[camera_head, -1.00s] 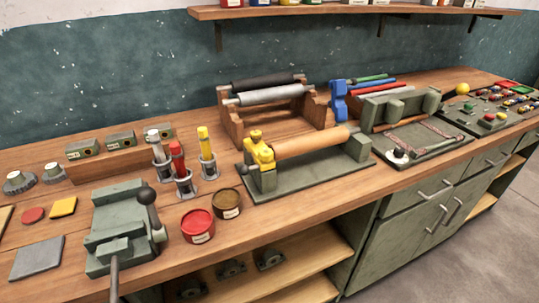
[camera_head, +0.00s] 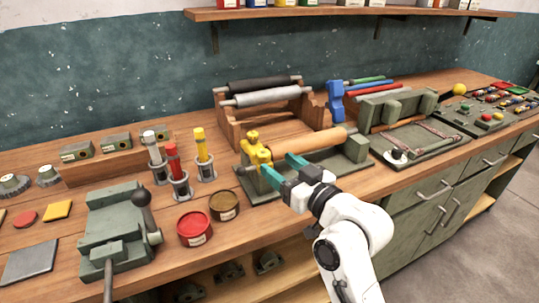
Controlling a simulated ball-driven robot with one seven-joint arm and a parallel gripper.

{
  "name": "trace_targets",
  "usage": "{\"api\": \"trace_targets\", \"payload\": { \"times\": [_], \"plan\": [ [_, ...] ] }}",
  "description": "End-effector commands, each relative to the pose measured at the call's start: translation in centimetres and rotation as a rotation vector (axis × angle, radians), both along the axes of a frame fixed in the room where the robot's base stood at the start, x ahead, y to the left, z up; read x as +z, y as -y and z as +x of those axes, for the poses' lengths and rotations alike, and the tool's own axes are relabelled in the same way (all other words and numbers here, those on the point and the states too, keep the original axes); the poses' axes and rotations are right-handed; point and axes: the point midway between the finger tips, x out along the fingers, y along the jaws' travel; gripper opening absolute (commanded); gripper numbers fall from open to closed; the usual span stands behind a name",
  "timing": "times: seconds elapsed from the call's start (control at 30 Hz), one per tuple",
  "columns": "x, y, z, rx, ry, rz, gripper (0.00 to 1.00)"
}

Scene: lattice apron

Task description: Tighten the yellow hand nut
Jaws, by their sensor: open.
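The yellow hand nut (camera_head: 261,156) is a lobed knob at the left end of a green roller stand (camera_head: 335,165). A second yellow part (camera_head: 251,139) shows just behind and above it. A tan wooden roller (camera_head: 308,143) lies across the stand, to the right of the yellow parts. My gripper (camera_head: 282,167) reaches in from the lower right with its two teal fingers apart and pointing at the nut. The fingers are empty; one tip is close to the nut, and I cannot tell whether it touches. The gripper hides part of the stand's base and front.
A red tin (camera_head: 195,229) and a brown tin (camera_head: 224,205) stand to the left, with red- and yellow-handled tools (camera_head: 204,155) upright in holders. A green vise (camera_head: 115,235) is further left. A roller rack (camera_head: 263,105) stands behind. A green tray (camera_head: 425,143) lies right.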

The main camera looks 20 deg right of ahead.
Motion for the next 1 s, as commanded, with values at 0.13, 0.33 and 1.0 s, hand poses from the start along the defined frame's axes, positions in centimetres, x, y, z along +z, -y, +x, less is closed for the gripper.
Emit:
{"api": "trace_targets", "payload": {
  "times": [0.13, 0.33, 1.0],
  "plan": [
    [0.1, -0.6, 2.4, 0.001, -0.001, -0.002, 0.62],
    [0.0, -1.0, 4.2, 0.0, -0.001, 0.0, 0.62],
    [-0.1, -1.1, 4.6, 0.0, -0.001, 0.001, 0.32]
  ]
}}
